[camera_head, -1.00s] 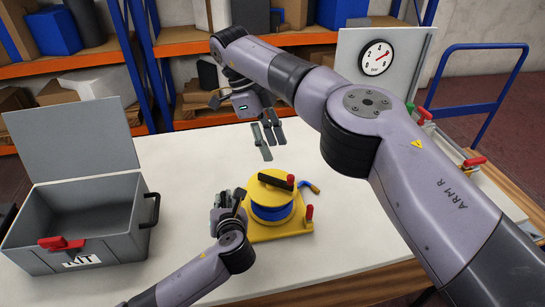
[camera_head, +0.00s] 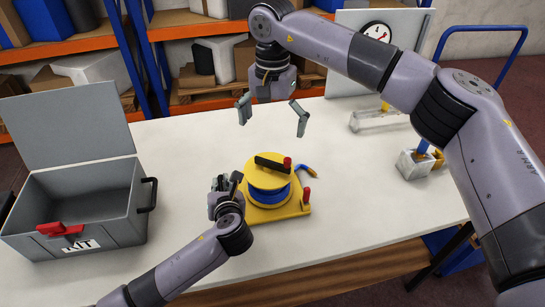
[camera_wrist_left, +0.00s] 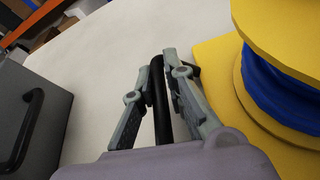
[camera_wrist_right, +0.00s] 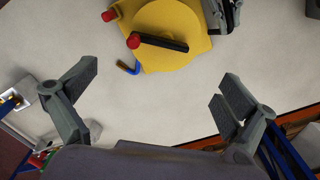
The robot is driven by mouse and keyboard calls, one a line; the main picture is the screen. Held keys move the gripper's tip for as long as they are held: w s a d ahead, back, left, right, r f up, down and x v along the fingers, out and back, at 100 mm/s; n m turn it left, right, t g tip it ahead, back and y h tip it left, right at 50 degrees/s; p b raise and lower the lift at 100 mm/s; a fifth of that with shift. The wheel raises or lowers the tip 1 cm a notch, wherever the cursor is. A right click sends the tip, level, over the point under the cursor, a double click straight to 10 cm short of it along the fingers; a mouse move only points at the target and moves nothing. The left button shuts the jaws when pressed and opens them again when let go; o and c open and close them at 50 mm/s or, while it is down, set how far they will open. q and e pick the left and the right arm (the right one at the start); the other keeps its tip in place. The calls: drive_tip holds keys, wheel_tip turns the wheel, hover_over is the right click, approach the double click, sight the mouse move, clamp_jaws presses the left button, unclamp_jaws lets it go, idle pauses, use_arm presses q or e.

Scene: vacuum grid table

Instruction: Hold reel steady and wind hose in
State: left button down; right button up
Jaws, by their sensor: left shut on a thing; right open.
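The yellow hose reel (camera_head: 268,190) stands on the table on a yellow base, with blue hose (camera_head: 268,194) wound on its drum. A black crank arm (camera_head: 272,164) with a red knob (camera_head: 287,163) lies across its top. A short hose end (camera_head: 306,171) sticks out at the reel's right. My left gripper (camera_head: 226,183) is at the reel's left side, shut on a black bar handle (camera_wrist_left: 160,105), which stands between its fingers in the left wrist view. My right gripper (camera_head: 272,114) is open and empty, above the table behind the reel. The reel shows beyond its fingers in the right wrist view (camera_wrist_right: 168,22).
A grey open KIT box (camera_head: 105,215) with a red latch stands at the left. A gauge panel (camera_head: 350,60) is at the back right. A pale block with a blue and yellow fitting (camera_head: 416,164) sits at the right. The table between reel and block is clear.

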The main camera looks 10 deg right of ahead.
sight(273, 162)
use_arm(q)
drive_tip(key=shift+f, duration=0.15)
use_arm(e)
wheel_tip(273, 162, down, 10)
drive_tip(key=shift+f, duration=0.25)
drive_tip(key=shift+c, duration=0.4)
use_arm(q)
drive_tip(key=shift+a, duration=0.1)
use_arm(e)
drive_tip(key=c, duration=1)
